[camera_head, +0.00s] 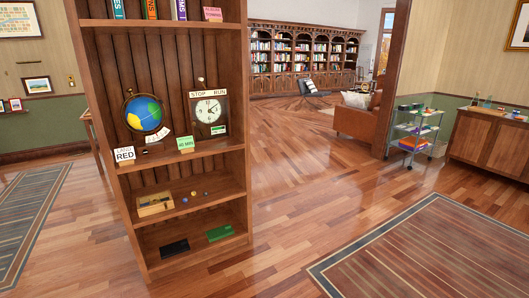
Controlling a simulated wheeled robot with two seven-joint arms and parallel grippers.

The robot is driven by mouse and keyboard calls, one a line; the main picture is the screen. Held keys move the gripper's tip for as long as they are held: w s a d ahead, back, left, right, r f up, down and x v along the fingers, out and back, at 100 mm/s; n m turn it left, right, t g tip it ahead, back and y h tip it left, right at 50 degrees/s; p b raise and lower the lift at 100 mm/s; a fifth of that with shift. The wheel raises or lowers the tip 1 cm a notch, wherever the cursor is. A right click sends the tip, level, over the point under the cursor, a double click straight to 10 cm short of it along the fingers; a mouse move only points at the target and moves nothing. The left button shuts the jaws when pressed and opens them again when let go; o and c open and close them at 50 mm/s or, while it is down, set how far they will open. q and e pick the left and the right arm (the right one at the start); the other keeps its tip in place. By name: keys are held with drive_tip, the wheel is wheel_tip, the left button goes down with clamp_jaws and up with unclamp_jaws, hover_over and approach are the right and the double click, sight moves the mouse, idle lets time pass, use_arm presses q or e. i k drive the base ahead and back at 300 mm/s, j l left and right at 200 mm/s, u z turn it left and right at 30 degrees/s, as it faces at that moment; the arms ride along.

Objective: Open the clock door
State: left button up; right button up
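A small clock (208,112) with a white round face in a dark brown case stands on the middle shelf of the wooden bookcase. A "STOP / RUN" label (208,93) is at its top, with a small light knob (201,79) just above. The clock faces me, and its door looks closed, though it is too small to be sure. Neither of my grippers is in view.
A globe (143,113) stands left of the clock, with a "RED" card (124,154) and a green "40 MIN" card (186,143) at the shelf front. Lower shelves hold a wooden box (155,204) and small balls. Open wooden floor (290,190) lies to the right.

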sight(193, 123)
drive_tip(key=i, duration=1)
drive_tip(key=i+u, duration=0.1)
drive_tip(key=i, duration=0.85)
drive_tip(key=l, duration=0.05)
